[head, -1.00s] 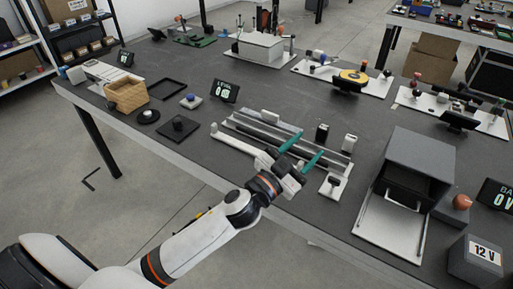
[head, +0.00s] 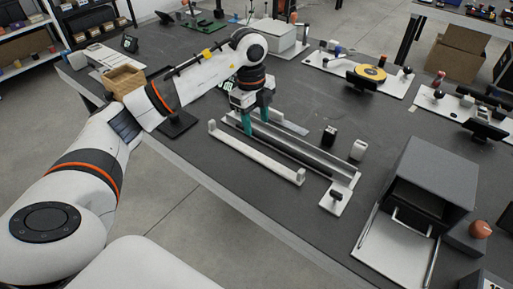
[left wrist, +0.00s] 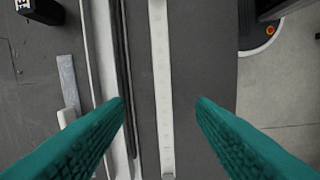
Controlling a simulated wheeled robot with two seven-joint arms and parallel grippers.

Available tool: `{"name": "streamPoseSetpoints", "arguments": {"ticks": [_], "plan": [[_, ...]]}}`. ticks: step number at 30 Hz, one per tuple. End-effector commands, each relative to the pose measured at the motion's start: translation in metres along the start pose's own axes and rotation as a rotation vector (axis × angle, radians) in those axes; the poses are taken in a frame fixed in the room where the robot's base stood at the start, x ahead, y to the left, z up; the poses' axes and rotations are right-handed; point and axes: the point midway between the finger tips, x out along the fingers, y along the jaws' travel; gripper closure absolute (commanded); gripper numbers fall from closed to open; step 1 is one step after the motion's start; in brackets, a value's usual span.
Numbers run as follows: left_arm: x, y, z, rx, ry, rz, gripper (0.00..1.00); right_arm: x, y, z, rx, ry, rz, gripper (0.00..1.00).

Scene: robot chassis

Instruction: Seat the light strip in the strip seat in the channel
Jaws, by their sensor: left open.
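The light strip, a long white bar with raised ends (head: 258,154), lies on the table in front of the channel and parallel to it. It runs lengthwise between my fingers in the left wrist view (left wrist: 161,60). The long grey channel (head: 312,154) has a dark lengthwise groove, seen left of the strip in the left wrist view (left wrist: 108,60). I cannot tell the strip seat apart inside it. My left gripper (head: 256,125) points down near the left ends of strip and channel. Its teal fingers are open, one each side of the strip's line, with nothing held.
A white plate with a black knob (head: 336,198) stands at the channel's right end. A black block (head: 329,135) and a white block (head: 358,150) stand behind it. A grey open-fronted box (head: 430,180) is at the right.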

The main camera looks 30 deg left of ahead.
Motion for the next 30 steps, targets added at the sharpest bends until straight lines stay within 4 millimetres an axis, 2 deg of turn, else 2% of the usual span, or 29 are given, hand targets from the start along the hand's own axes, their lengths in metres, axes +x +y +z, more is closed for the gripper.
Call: {"name": "streamPoseSetpoints", "arguments": {"ticks": [1,5,12,20,30], "plan": [[-0.005,-0.003,-0.011,-0.035,0.04,-0.015,0.49,0.0,0.0,0.0,0.0,0.0,0.0,0.64],[-0.003,-0.007,-0.022,-0.075,0.082,-0.035,0.49,0.0,0.0,0.0,-0.001,0.0,0.0,0.64],[0.04,-0.009,-0.024,-0.072,0.079,-0.039,0.49,-0.002,-0.001,-0.002,-0.002,0.002,-0.001,0.64],[0.061,-0.008,-0.024,-0.07,0.077,-0.035,0.49,-0.004,-0.001,-0.002,-0.003,0.003,-0.001,0.64],[0.106,-0.006,-0.021,-0.069,0.077,-0.035,0.49,-0.008,-0.001,-0.002,-0.003,0.004,-0.001,0.64]]}}
